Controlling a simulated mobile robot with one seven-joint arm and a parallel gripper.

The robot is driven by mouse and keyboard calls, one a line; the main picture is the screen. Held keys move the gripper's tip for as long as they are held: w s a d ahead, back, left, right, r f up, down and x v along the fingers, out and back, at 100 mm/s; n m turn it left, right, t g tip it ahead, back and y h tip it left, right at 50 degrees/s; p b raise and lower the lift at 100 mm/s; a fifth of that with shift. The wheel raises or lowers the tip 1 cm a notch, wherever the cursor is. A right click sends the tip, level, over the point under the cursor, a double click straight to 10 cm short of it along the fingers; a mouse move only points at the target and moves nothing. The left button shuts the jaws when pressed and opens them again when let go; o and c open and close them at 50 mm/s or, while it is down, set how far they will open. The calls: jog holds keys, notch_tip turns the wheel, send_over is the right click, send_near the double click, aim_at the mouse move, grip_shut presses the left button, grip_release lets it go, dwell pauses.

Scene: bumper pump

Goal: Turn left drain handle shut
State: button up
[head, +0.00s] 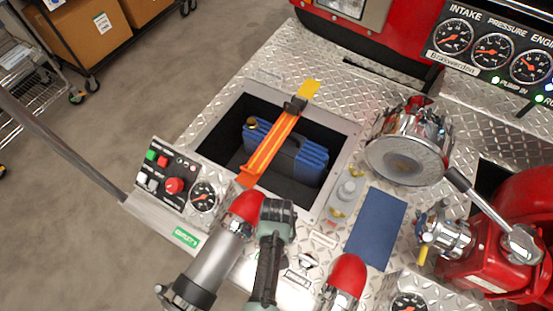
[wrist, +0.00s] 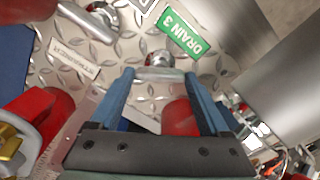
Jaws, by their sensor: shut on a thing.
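In the wrist view a chrome drain handle (wrist: 158,60) stands on the diamond-plate panel, just below a green "DRAIN 3" label (wrist: 180,30). My gripper (wrist: 159,74) has its two blue fingers on either side of the handle's flat metal end and is shut on it. Another chrome handle (wrist: 88,20) shows at the upper left of the wrist view, apart from my fingers. In the head view my arm covers the gripper and the held handle. A small chrome handle (head: 308,261) shows to the right of my arm there.
Red-capped cylinders (head: 245,205) and (head: 346,273) stand close on both sides of my arm. A switch panel (head: 168,180) is at left.

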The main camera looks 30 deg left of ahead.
jog(key=m+p, duration=0.1)
jog(key=m, duration=0.5)
jog(key=shift+m, duration=0.3)
dwell(0.5)
jog(key=o, duration=1.2)
jog(key=shift+r, duration=0.1)
notch_tip(320, 180, up, 13)
jog(key=shift+f, duration=0.1)
